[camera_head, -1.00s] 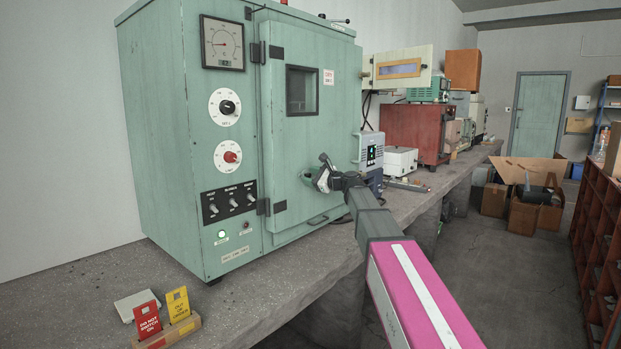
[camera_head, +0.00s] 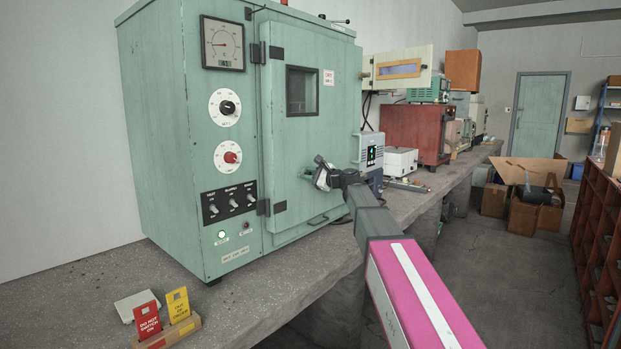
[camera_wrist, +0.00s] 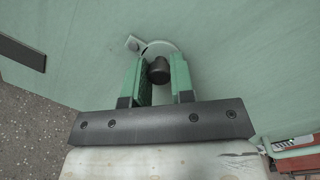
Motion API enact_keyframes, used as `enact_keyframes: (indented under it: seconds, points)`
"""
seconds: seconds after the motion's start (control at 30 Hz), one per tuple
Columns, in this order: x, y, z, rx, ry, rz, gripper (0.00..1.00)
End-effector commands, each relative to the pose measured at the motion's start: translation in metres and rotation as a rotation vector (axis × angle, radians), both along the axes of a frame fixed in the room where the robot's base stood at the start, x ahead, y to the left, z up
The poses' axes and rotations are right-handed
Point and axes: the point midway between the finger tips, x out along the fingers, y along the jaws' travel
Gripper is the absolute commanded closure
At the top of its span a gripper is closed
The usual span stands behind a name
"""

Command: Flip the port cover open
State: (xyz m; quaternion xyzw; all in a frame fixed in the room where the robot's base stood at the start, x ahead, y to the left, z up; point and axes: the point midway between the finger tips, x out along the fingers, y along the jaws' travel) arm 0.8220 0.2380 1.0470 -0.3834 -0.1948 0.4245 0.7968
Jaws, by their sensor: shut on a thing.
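The port cover (camera_wrist: 160,47) is a pale round disc on the green door of the oven, with a short dark knob (camera_wrist: 159,71) standing out from it. A small tab with a hole (camera_wrist: 133,43) shows at its upper left. My gripper (camera_wrist: 159,80) has green finger pads on both sides of the knob and is shut on it. In the head view my gripper (camera_head: 321,177) is at the lower right of the oven door (camera_head: 292,160), and it hides most of the cover there.
The oven has a gauge, dials and switches left of its door. A blue-grey instrument (camera_head: 370,150) and a white box (camera_head: 400,161) stand to the right. Two sign cards (camera_head: 162,315) stand at the bench's front left.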

Motion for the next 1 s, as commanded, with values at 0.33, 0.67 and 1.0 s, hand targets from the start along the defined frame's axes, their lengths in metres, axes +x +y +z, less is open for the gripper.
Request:
enact_keyframes:
  seconds: [0.33, 0.67, 1.0]
  points:
    - [-0.001, 0.000, 0.003, -0.054, -0.069, 0.001, 1.00]
    - [-0.001, 0.000, 0.003, -0.053, -0.067, 0.001, 0.52]
    - [-0.011, -0.012, 0.003, -0.052, -0.067, -0.001, 0.52]
